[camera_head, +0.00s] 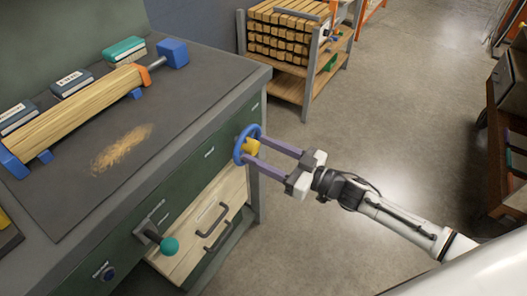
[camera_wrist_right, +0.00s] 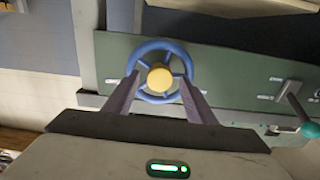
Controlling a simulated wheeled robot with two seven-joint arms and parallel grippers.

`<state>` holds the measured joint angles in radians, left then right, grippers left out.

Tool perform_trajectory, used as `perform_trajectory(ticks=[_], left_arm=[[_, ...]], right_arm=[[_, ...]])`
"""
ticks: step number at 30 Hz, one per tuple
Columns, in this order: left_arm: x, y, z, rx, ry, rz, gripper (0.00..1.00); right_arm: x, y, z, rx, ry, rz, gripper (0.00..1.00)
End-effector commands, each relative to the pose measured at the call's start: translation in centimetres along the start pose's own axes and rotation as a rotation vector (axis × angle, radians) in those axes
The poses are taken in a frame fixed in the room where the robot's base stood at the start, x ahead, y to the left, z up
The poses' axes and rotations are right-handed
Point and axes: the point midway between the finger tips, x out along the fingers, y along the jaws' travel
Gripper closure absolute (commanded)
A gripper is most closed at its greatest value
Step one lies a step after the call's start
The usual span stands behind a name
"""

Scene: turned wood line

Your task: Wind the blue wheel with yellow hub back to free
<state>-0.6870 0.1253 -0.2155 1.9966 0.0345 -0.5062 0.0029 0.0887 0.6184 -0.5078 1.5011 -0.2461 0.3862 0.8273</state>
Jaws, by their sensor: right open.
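The blue wheel (camera_head: 239,145) with its yellow hub (camera_head: 252,147) is mounted on the green front of the bench, near its right end. The wheel also shows in the right wrist view (camera_wrist_right: 148,49), with the hub (camera_wrist_right: 159,77) in the middle and spokes reaching the rim. My right gripper (camera_head: 256,144) is open, its two purple fingers reaching to the wheel, one on each side of the hub. In the right wrist view the fingertips (camera_wrist_right: 160,82) overlap the lower rim; I cannot tell whether they touch it. My left gripper is not in view.
A lever with a teal knob (camera_head: 169,246) sticks out of the bench front, left of the wheel. Below are pale drawers with dark handles (camera_head: 211,218). A wooden workpiece (camera_head: 80,112) lies on the bench top.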

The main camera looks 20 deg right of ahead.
Motion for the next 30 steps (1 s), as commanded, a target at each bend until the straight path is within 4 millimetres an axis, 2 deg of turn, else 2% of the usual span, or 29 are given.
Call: perform_trajectory(ticks=[2,9,20,30], left_arm=[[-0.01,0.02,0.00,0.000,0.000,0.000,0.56],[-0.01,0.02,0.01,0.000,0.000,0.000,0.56],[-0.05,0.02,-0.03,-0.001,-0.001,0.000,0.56],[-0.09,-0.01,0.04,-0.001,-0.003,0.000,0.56]], right_arm=[[-0.02,0.00,0.01,0.000,0.000,0.000,0.49],[-0.04,0.00,0.01,0.000,0.000,0.000,0.90],[-0.06,-0.02,0.01,-0.054,0.000,0.000,0.90],[-0.07,-0.02,0.03,-0.298,0.000,0.000,0.90]])
